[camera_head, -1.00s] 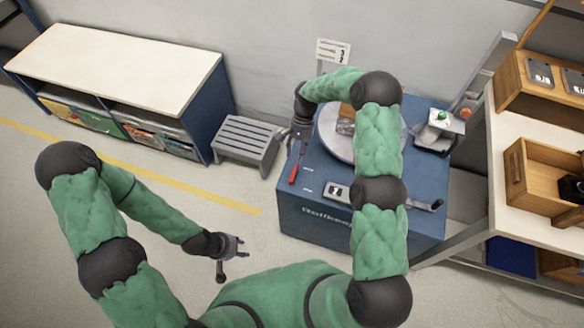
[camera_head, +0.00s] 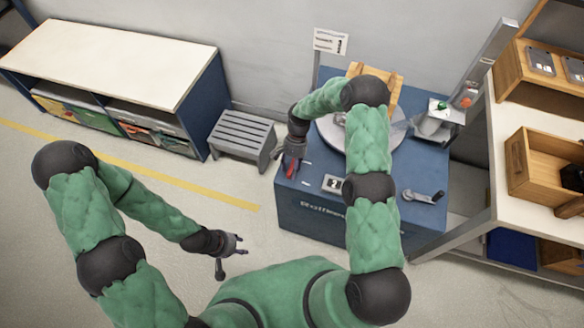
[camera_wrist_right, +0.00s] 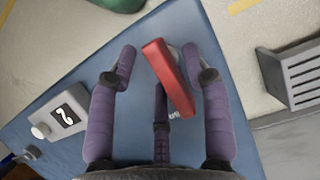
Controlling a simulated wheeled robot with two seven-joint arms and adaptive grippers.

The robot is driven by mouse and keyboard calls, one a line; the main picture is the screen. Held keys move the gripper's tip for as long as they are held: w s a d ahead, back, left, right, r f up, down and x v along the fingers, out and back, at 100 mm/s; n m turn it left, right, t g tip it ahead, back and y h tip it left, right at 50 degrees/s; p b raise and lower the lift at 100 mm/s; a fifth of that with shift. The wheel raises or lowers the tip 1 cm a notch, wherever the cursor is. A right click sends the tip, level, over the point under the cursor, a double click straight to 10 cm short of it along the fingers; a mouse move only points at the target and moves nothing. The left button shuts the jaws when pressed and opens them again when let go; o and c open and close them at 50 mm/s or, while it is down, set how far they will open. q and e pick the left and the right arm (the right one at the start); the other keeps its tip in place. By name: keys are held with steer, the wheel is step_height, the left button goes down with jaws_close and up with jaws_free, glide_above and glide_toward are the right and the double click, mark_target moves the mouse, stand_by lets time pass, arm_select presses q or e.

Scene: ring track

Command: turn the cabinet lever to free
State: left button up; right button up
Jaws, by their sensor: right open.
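A red lever (camera_wrist_right: 168,76) sits on top of the blue cabinet (camera_head: 330,222), near its left edge. My right gripper (camera_wrist_right: 158,54) is over it, with open fingers on either side of the red bar in the right wrist view. I cannot tell whether the fingers touch it. In the head view the right gripper (camera_head: 292,160) covers most of the lever.
A round grey turntable (camera_head: 393,135) lies behind my right arm. A grey slatted stool (camera_head: 240,137) stands left of the cabinet. A shelf with wooden boxes (camera_head: 548,160) is at right.

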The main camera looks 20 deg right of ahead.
jaws_close()
